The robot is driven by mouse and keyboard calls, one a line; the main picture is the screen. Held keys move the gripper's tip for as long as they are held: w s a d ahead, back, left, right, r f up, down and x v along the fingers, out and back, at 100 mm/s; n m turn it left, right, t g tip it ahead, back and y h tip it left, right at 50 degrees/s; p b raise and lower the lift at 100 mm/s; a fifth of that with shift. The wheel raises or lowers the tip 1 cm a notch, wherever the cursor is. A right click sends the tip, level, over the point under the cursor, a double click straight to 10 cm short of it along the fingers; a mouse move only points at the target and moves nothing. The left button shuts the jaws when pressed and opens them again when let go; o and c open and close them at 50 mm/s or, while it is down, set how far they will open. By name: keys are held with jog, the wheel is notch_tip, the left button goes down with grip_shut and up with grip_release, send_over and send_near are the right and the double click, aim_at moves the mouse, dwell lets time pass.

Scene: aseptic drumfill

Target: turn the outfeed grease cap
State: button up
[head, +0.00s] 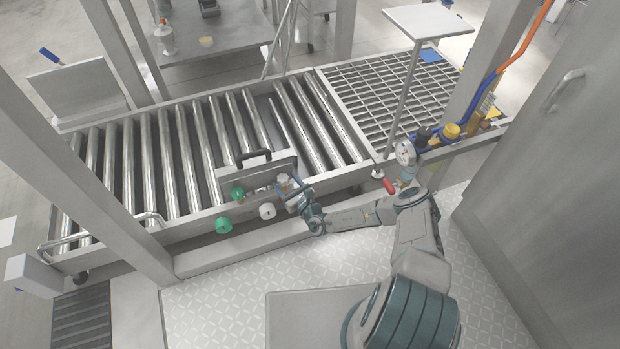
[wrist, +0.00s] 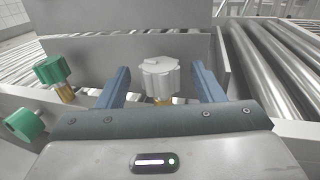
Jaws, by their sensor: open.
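A white lobed cap (wrist: 159,78) on a brass stem stands between the two blue fingers of my open gripper (wrist: 160,72), with a gap visible on each side. In the head view the same white cap (head: 283,180) is partly hidden by my gripper (head: 287,192). A second white cap (head: 267,210) sits lower on the conveyor's front side. Two green caps, an upper one (head: 238,193) and a lower one (head: 223,225), are to the left; they also show in the wrist view, upper (wrist: 52,69) and lower (wrist: 25,124). No label tells which cap is the outfeed one.
The roller conveyor (head: 205,150) runs behind, with a grating (head: 385,95) to the right. A gauge (head: 405,152) and red-handled valve (head: 389,186) are close to my arm.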

jog(key=p+v, duration=0.4)
jog(key=v, duration=1)
jog(key=s+r+n+g+y+b, duration=0.1)
jog(key=s+r+n+g, duration=0.1)
jog(key=r+n+g, duration=0.6)
jog(key=s+r+n+g+y+b, duration=0.1)
jog(key=s+r+n+g+y, duration=0.1)
jog(key=r+n+g, duration=0.7)
jog(key=shift+s+a+r+n+y, duration=0.25)
jog(key=shift+s+r+n, duration=0.35)
jog(key=shift+r+n, duration=2.4)
notch_tip(320, 180, up, 2)
jog(key=shift+r+m, duration=0.1)
jog(key=shift+m, duration=1)
